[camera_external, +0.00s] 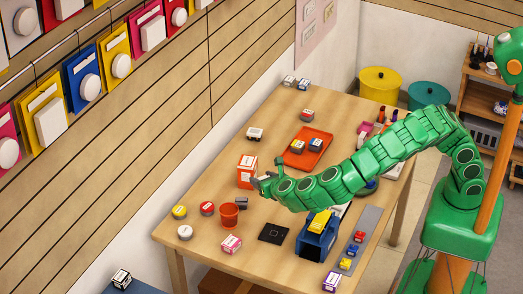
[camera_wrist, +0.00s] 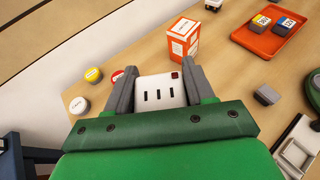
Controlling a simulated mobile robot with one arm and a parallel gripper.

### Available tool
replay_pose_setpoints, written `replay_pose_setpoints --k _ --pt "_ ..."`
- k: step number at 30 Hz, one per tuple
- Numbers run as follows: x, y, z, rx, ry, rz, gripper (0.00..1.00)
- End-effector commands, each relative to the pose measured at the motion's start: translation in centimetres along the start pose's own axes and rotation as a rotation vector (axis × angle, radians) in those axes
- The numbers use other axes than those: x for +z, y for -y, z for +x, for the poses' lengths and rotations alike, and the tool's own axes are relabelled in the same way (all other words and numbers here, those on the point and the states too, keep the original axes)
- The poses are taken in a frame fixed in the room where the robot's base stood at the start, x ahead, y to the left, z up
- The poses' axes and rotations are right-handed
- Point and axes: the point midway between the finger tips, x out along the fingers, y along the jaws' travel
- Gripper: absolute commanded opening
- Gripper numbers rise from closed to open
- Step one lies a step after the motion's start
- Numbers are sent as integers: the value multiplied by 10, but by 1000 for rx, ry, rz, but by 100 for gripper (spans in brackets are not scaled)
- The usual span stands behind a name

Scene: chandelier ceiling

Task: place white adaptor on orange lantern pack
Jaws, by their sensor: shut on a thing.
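My gripper (camera_wrist: 157,82) is shut on the white adaptor (camera_wrist: 160,93), a white block with dark slots and a small dark red square at one corner. The adaptor sits between the two grey fingers. In the external view my gripper (camera_external: 262,184) is beside the orange lantern pack, close to its lower right; I cannot make out the adaptor there. The orange lantern pack (camera_external: 246,173) is an upright orange and white box on the table. In the wrist view the orange lantern pack (camera_wrist: 184,39) is beyond the fingers, apart from the adaptor, with its top visible.
An orange tray (camera_external: 306,152) with small blocks lies behind the pack. An orange cup (camera_external: 229,214), round tins (camera_external: 180,211) and a black square (camera_external: 273,233) are near the front. A blue holder (camera_external: 315,243) stands at front right. The table (camera_external: 215,170) is bare left of the pack.

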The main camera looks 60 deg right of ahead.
Motion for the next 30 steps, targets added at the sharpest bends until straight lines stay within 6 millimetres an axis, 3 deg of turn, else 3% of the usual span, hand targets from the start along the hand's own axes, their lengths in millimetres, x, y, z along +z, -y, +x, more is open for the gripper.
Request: replay_pose_setpoints --k 1,9,16,23,30 --pt "15 12 10 -16 4 10 22" --pt "68 75 55 -91 -1 45 22" --pt "99 123 81 -143 -7 72 22" --pt "110 142 92 -162 -12 83 22" --pt "106 129 108 -165 -13 82 22"
